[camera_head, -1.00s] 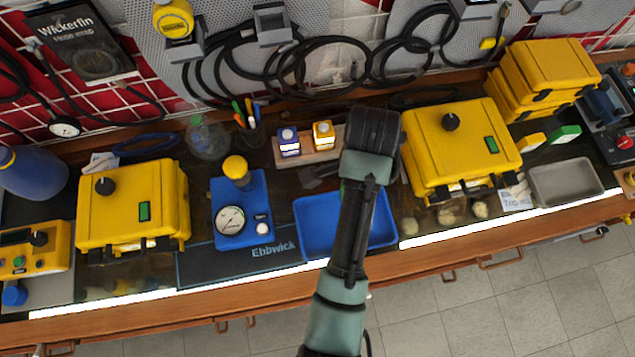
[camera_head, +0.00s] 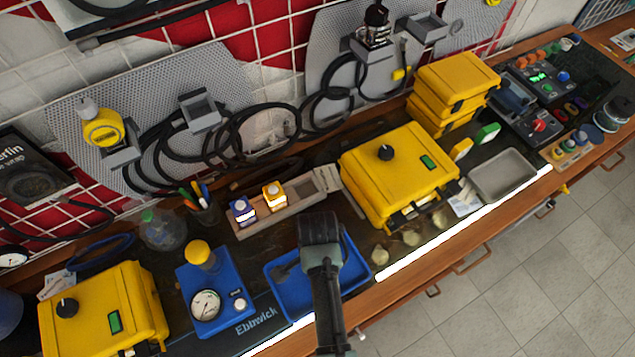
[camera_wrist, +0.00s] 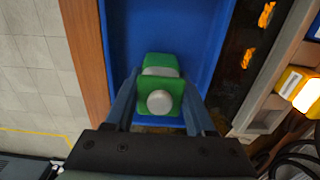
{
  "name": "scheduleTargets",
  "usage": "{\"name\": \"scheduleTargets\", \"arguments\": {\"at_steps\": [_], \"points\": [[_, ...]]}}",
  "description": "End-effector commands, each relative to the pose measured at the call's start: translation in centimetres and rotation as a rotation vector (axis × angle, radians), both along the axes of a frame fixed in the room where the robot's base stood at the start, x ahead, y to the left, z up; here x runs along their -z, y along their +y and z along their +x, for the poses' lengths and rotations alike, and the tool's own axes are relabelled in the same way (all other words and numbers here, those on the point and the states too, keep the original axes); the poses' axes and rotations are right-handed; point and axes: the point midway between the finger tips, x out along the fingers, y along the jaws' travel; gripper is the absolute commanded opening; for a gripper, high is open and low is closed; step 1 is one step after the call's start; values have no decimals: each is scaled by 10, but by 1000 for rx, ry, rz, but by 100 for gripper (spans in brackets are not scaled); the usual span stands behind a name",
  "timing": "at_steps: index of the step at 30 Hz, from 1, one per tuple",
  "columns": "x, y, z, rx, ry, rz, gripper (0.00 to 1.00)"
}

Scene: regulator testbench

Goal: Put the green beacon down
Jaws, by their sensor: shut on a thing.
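The green beacon (camera_wrist: 158,88), a green block with a pale round knob, shows in the wrist view between the fingers of my gripper (camera_wrist: 160,98). My gripper is shut on it. The beacon appears over the blue tray (camera_wrist: 165,28); I cannot tell whether it touches the tray floor. In the head view my gripper (camera_head: 320,232) is over the back part of the blue tray (camera_head: 290,292), and its body hides the fingers and the beacon.
A wooden rack (camera_head: 300,207) behind the tray holds a blue beacon (camera_head: 241,211) and a yellow beacon (camera_head: 274,197). A yellow case (camera_head: 395,175) stands right of the tray. A blue regulator unit with a gauge (camera_head: 207,305) stands left of it.

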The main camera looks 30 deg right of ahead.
Motion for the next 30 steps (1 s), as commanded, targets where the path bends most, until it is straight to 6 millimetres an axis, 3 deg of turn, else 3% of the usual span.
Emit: {"name": "scheduleTargets", "arguments": {"at_steps": [8, 9, 14, 23, 30], "points": [[3, 0, 0, 0, -1, 0, 0], [3, 0, 0, 0, 0, 0, 56], [2, 0, 0, 0, 0, 0, 85], [1, 0, 0, 0, 0, 0, 85], [-25, -1, 1, 1, -3, -1, 85]]}}
